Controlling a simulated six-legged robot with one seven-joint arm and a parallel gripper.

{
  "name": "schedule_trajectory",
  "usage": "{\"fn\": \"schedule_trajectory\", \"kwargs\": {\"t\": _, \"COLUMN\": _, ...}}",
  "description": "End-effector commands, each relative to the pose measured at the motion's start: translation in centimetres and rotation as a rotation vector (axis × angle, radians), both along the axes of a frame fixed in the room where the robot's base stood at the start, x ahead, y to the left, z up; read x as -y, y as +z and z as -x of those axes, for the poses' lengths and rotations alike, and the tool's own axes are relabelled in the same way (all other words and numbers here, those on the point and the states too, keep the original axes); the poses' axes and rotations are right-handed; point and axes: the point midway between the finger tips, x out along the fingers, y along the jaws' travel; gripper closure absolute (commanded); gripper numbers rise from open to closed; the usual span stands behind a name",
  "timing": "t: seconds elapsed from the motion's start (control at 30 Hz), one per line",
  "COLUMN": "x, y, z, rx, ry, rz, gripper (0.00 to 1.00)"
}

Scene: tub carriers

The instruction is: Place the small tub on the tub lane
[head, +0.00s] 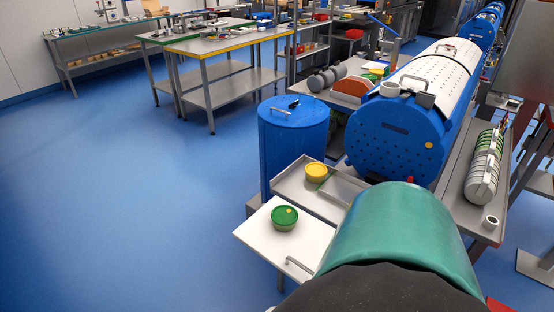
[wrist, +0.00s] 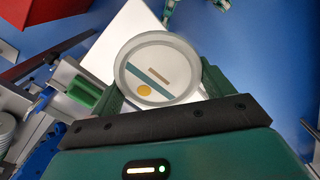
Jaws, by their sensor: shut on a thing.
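In the wrist view my gripper (wrist: 160,84) is shut on a round tub, the small tub (wrist: 146,54), with a grey rim, a pale top, a teal stripe and an orange dot. Its green fingers lie on both sides of it. A white board (wrist: 108,50) shows behind and below the tub; I cannot tell the gap. In the head view my teal arm hides the gripper and held tub. A grey tray with low rails (head: 289,181), perhaps the tub lane, holds a yellow tub (head: 316,172). A green tub (head: 284,217) sits on the white board (head: 258,237) in front.
A blue drum (head: 292,145) stands behind the tray. A large blue perforated cylinder (head: 394,138) is behind my arm. A grey shelf with striped rolls (head: 482,168) is at right. A metal handle (head: 299,265) is on the white board. Blue floor (head: 130,190) is clear at left.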

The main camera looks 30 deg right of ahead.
Motion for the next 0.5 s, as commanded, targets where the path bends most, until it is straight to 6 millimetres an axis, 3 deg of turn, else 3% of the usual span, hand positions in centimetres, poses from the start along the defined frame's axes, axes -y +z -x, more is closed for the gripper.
{"fn": "schedule_trajectory", "kwargs": {"t": 0.23, "x": 6.7, "y": 1.3, "z": -3.3, "rx": 0.002, "ry": 0.350, "rz": -0.009, "gripper": 0.48}}
{"fn": "schedule_trajectory", "kwargs": {"t": 0.5, "x": 15.4, "y": 1.2, "z": -6.0, "rx": 0.006, "ry": 0.757, "rz": -0.007, "gripper": 0.48}}
